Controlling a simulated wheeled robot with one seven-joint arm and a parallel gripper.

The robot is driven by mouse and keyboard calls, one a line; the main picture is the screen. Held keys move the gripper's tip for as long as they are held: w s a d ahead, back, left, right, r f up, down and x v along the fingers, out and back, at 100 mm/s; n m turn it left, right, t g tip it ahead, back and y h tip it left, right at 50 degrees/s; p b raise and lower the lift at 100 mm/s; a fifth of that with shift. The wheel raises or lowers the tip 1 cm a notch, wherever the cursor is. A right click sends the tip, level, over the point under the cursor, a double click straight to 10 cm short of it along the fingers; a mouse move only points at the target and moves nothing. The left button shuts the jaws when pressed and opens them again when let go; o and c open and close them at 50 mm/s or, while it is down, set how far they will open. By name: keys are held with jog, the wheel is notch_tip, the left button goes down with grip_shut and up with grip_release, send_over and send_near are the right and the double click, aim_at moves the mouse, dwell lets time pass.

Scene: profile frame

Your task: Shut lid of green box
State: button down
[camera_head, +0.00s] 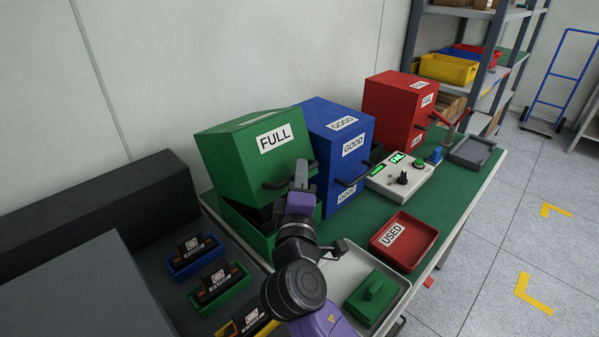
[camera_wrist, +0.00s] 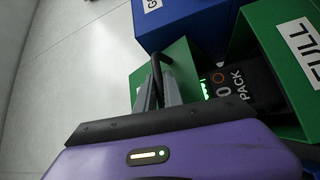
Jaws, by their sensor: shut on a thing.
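The green box has a lid (camera_head: 232,151) labelled FULL, raised and tilted above its green base (camera_head: 245,228), with a dark gap between them. The lid also shows at the right of the wrist view (camera_wrist: 266,70), where a dark pack (camera_wrist: 234,87) with white lettering is visible inside the opening. My gripper (camera_head: 301,176) is at the lid's front edge, shut on its black handle (camera_head: 274,185). The wrist view shows the handle (camera_wrist: 157,65) between my fingers (camera_wrist: 160,88). The far side of the lid is hidden.
A blue box (camera_head: 325,122) labelled GOOD stands close to the right, with a red box (camera_head: 385,95) beyond. A control panel (camera_head: 400,178), red USED tray (camera_head: 404,242) and pale tray (camera_head: 340,290) lie in front. Several small bins holding packs are at the left.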

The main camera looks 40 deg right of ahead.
jog(key=shift+w+f, duration=0.1)
jog(key=shift+f, duration=0.1)
jog(key=c, duration=1.5)
grip_release()
jog(key=shift+a, duration=0.15)
jog(key=b+v, duration=0.1)
jog(key=v, duration=0.6)
jog(key=shift+s+a, duration=0.2)
jog(key=shift+s, duration=0.1)
